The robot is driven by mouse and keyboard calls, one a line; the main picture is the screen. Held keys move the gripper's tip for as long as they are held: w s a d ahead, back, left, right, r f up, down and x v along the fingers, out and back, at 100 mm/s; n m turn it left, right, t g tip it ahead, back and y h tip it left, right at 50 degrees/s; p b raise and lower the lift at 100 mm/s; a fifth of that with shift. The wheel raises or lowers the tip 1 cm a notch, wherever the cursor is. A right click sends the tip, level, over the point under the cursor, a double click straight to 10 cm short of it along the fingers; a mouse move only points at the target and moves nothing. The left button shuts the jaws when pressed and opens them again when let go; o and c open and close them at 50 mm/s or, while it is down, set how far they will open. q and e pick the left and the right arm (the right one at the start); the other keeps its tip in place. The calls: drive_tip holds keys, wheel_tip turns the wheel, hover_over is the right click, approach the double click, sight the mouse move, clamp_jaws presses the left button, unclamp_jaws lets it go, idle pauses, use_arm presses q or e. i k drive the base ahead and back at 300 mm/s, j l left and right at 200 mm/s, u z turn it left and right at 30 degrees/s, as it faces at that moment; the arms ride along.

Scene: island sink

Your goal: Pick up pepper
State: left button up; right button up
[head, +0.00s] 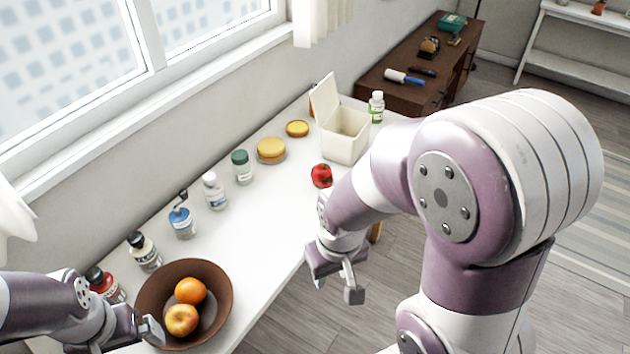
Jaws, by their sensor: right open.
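A red pepper (322,176) lies on the white table, just in front of the white open box. My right gripper (337,287) is open and empty. It hangs beyond the table's right edge, below the pepper in the picture and apart from it; my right arm passes close to the right of the pepper. My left gripper (146,338) is at the lower left, beside the brown bowl; its fingers are partly hidden, so I cannot tell whether it is open.
The brown bowl (149,297) holds an orange (190,290) and an apple (182,320). Several bottles and jars line the window side of the white table (262,217). The white box (345,134) has its lid up. The table's middle is clear.

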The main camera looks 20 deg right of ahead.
sight(322, 176)
drive_tip(key=i+l, duration=0.15)
drive_tip(key=l, duration=0.25)
drive_tip(key=i+l, duration=0.2)
drive_tip(key=l, duration=0.15)
drive_tip(key=i+l, duration=0.15)
drive_tip(key=l, duration=0.25)
drive_tip(key=i+l, duration=0.2)
drive_tip(key=l, duration=0.15)
drive_tip(key=i+l+u, duration=0.1)
drive_tip(key=l, duration=0.3)
drive_tip(key=i+l, duration=0.2)
drive_tip(key=l, duration=0.15)
drive_tip(key=i+l, duration=0.2)
drive_tip(key=l, duration=0.2)
drive_tip(key=i+l, duration=0.15)
drive_tip(key=l, duration=0.25)
drive_tip(key=i+l+u, duration=0.1)
drive_tip(key=l+u, duration=0.5)
drive_tip(key=u, duration=0.2)
drive_tip(key=l+u, duration=0.4)
drive_tip(key=i+j, duration=0.05)
